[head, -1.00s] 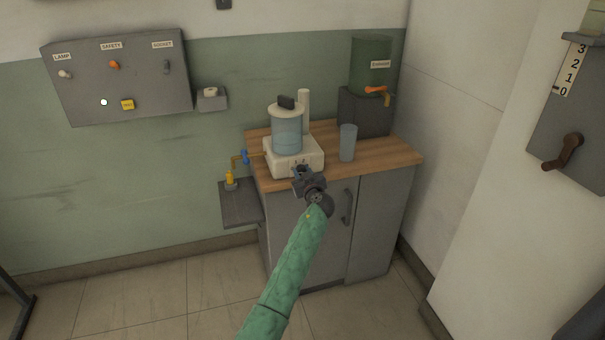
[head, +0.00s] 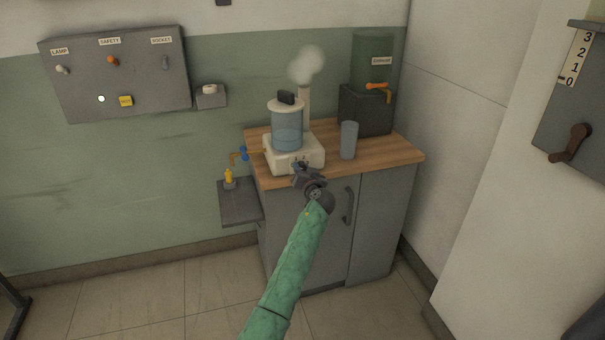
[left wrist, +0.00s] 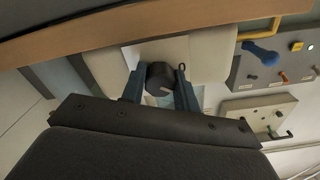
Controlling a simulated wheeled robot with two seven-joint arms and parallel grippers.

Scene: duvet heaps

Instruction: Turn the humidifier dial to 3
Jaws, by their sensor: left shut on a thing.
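The humidifier (head: 308,157) is a cream base with a translucent blue tank (head: 287,130) and a white spout (head: 304,108). It stands on the wooden counter, and pale vapour (head: 307,65) rises from the spout. My left gripper (head: 300,170) is at the front of the base. In the left wrist view, its two fingers (left wrist: 160,88) are shut on the dark round dial (left wrist: 158,75), which has a light pointer mark. My right gripper is in neither view.
A clear cup (head: 348,141) stands right of the humidifier on the counter (head: 385,151). Behind it is a green tank (head: 372,55) with an orange-handled tap. A blue-handled tap (head: 244,154) is at the left. A switch panel (head: 85,85) and a crank lever (head: 572,143) are on the walls.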

